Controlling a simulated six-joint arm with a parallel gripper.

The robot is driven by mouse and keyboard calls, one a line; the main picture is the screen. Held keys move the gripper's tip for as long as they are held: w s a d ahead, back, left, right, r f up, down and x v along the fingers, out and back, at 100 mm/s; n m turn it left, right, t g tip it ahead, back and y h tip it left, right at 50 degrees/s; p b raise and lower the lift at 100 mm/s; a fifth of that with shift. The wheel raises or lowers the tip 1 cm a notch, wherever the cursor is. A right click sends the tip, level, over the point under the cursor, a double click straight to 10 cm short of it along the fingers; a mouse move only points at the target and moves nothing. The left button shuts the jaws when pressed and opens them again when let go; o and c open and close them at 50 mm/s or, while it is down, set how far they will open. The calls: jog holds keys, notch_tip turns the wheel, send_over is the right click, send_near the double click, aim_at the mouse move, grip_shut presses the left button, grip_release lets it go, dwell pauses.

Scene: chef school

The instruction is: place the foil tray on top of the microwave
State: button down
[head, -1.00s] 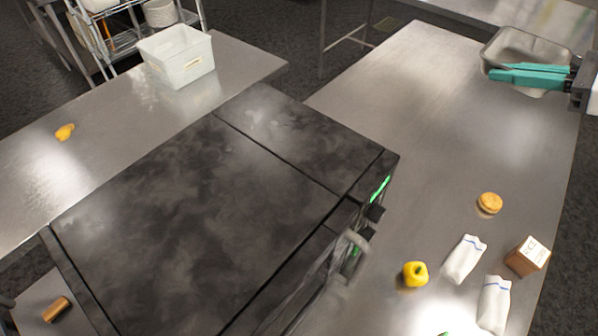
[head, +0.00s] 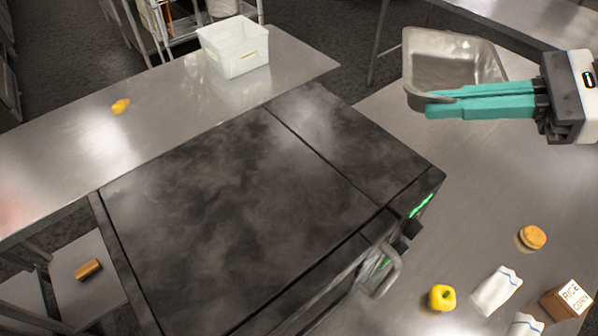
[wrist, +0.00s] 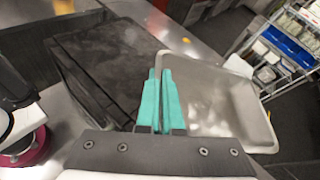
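The foil tray (head: 448,58) is a silvery open rectangular pan at the upper right of the head view. My gripper (head: 432,106) has its teal fingers closed together on the tray's near rim, holding it in the air above the table. In the wrist view the fingers (wrist: 160,92) pinch the rim, and the tray (wrist: 222,112) extends to their right. The microwave (head: 240,190) is a large dark, smudged box in the middle of the head view, its top bare. It also shows in the wrist view (wrist: 110,60), left of the fingers.
A white bin (head: 236,48) and a yellow item (head: 120,106) sit on the rear counter. On the right table (head: 470,190) are a bun (head: 532,237), a yellow pepper (head: 442,297), white packets (head: 496,290) and a rice box (head: 568,298). The microwave handle (head: 388,270) sticks out.

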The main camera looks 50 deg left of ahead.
jog(key=s+n+g+h, duration=0.1)
jog(key=s+n+g, duration=0.1)
jog(key=s, duration=0.3)
send_over(302, 198)
notch_tip(302, 198, down, 12)
jog(key=shift+d+r, duration=0.15)
jog(key=shift+f, duration=2.1)
jog(key=shift+f+t, duration=0.1)
jog(key=shift+t, duration=0.2)
jog(key=c, duration=1.1)
grip_release()
